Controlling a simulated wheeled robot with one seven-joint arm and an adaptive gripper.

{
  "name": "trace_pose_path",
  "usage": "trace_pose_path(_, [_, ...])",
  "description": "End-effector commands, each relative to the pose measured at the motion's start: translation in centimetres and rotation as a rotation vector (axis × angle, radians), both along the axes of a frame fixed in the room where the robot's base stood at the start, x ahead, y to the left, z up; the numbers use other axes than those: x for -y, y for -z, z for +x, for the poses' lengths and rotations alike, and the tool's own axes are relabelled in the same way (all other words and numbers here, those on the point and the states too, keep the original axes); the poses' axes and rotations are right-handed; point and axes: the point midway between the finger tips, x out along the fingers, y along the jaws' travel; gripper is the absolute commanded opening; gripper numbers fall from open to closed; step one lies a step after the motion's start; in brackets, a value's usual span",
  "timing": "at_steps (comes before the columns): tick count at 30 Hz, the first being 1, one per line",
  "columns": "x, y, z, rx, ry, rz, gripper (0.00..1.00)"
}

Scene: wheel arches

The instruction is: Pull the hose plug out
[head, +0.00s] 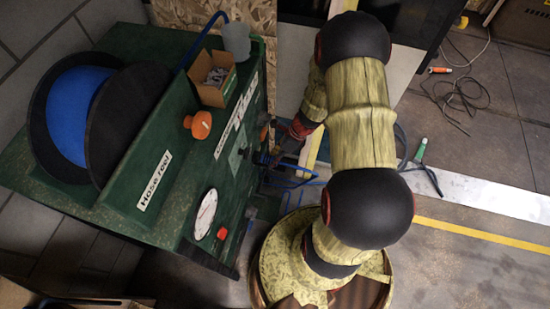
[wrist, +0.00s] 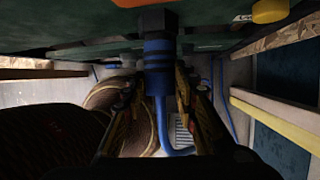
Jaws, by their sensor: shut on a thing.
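The hose plug (wrist: 158,52) is blue with a dark collar and fills the middle of the wrist view. Its dark end meets the underside of the green panel (wrist: 85,45), and a blue hose runs from its other end. My gripper (wrist: 158,88) has one finger on each side of the plug and is shut on it. In the head view, my gripper (head: 278,150) is at the right face of the green hose reel cabinet (head: 180,185), beside the plug (head: 262,158). My fingers partly hide the plug there.
The cabinet bears a blue hose reel (head: 75,112), a cardboard box (head: 213,88), a grey cup (head: 237,40), an orange knob (head: 198,124), a round gauge (head: 205,214) and a red knob (head: 222,233). A cable (head: 455,95) lies on the floor at right.

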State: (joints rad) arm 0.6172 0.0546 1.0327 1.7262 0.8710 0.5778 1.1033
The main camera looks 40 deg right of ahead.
Motion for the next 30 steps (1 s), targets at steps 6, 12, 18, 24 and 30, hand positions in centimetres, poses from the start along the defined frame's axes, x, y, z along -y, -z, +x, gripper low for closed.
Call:
trace_pose_path(6, [0.0, 0.0, 0.0, 0.0, 0.0, 0.0, 0.09])
trace_pose_path(12, [0.0, 0.0, 0.0, 0.0, -0.001, 0.0, 0.0])
trace_pose_path(18, [0.0, 0.0, 0.0, 0.0, -0.001, 0.0, 0.0])
trace_pose_path(24, [0.4, 0.0, -0.4, 0.0, 0.001, -0.001, 0.0])
trace_pose_path(30, [2.3, -0.1, -2.7, -0.001, 0.004, 0.0, 0.0])
